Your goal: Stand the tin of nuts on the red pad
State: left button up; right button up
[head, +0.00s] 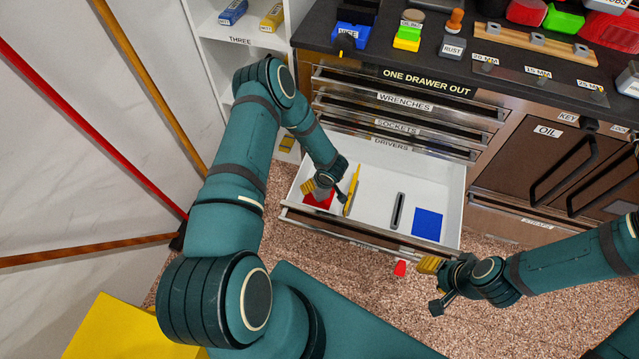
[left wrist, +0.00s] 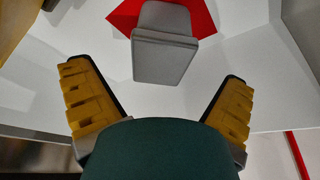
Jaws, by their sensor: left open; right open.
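The red pad (head: 318,201) lies at the left end of the open bottom drawer, partly covered by my left gripper. A grey block-like thing, apparently the tin of nuts (left wrist: 165,55), is at the red pad (left wrist: 203,18) in the left wrist view; its label is not visible. It also shows in part in the head view (head: 321,194). My left gripper (head: 324,188) is open, its fingers on either side of the view and apart from the tin. My right gripper (head: 433,287) is open and empty, in front of the drawer.
The drawer (head: 375,165) also holds a yellow upright strip (head: 352,189), a dark grey slotted piece (head: 398,210) and a blue pad (head: 427,223). A small red thing (head: 400,268) is by the drawer front. The bench top (head: 440,62) above is crowded.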

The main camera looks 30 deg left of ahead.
pick_arm(q)
jog(key=s+d+r+m+t+h+p, duration=0.2)
jog(key=s+d+r+m+h, duration=0.3)
jog(key=d+r, duration=0.8)
jog(key=s+d+r+m+g+h, duration=0.1)
jog(key=s+d+r+m, duration=0.1)
jog(key=s, duration=0.4)
jog(key=s+d+r+m+g+h, duration=0.1)
jog(key=s+d+r+m, duration=0.2)
jog(key=s+d+r, duration=0.1)
jog(key=shift+s+d+r+g, duration=0.3)
jog(key=shift+s+d, duration=0.55)
jog(key=shift+s, duration=0.25)
